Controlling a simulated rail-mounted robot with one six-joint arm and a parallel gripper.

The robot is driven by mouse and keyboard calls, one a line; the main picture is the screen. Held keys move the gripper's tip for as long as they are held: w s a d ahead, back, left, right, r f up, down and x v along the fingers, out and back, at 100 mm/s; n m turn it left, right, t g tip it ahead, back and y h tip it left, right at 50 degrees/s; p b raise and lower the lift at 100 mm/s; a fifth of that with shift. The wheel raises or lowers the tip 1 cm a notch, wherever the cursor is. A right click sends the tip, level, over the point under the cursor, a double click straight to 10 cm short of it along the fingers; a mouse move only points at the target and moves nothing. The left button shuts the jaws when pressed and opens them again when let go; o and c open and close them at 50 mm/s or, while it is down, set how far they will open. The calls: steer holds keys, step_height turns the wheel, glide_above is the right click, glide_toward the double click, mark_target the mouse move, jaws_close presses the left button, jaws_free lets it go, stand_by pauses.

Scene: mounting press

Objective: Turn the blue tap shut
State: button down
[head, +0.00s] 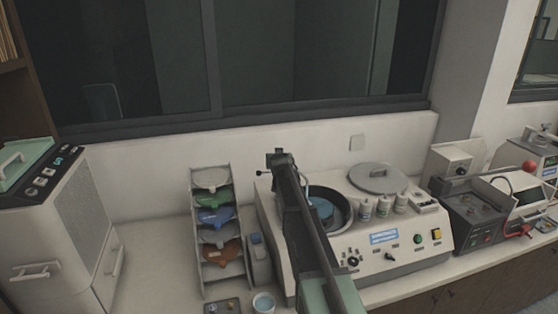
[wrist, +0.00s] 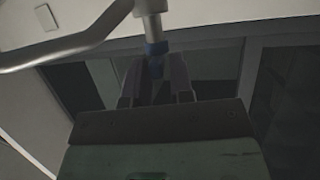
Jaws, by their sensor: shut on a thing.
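The blue tap (wrist: 156,48) shows in the wrist view as a small blue piece on the end of a grey metal pipe (wrist: 95,38). The pipe curves away to the left. My gripper (wrist: 157,78) has its two dark fingers on either side of the lower part of the blue tap and is shut on it. In the head view my gripper (head: 279,158) is at the back left of the polishing machine (head: 390,240), above its round bowl's left side. My arm and gripper hide the tap there.
A rack of coloured discs (head: 196,235) and a grey-blue bottle (head: 258,258) stand left of the machine. A cup (head: 264,302) is at the front. Small white bottles (head: 383,206) and a round lid (head: 378,178) are on the machine's right. The window wall is close behind.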

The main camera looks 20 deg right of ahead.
steer(key=shift+w+a+m+g+h, duration=0.25)
steer(key=shift+m+g+h, duration=1.2)
steer(key=shift+m+g, duration=0.8)
steer(key=shift+w+a+m+g+h, duration=0.2)
steer(key=shift+w+m+g+h, duration=0.15)
steer(key=shift+m+g+h, duration=1.45)
steer(key=shift+w+a+m+g+h, duration=0.25)
steer(key=shift+m+g+h, duration=0.8)
steer(key=shift+m+g, duration=1.6)
steer(key=shift+d+m, duration=0.1)
steer(key=shift+m, duration=0.4)
steer(key=c, duration=1.2)
jaws_free()
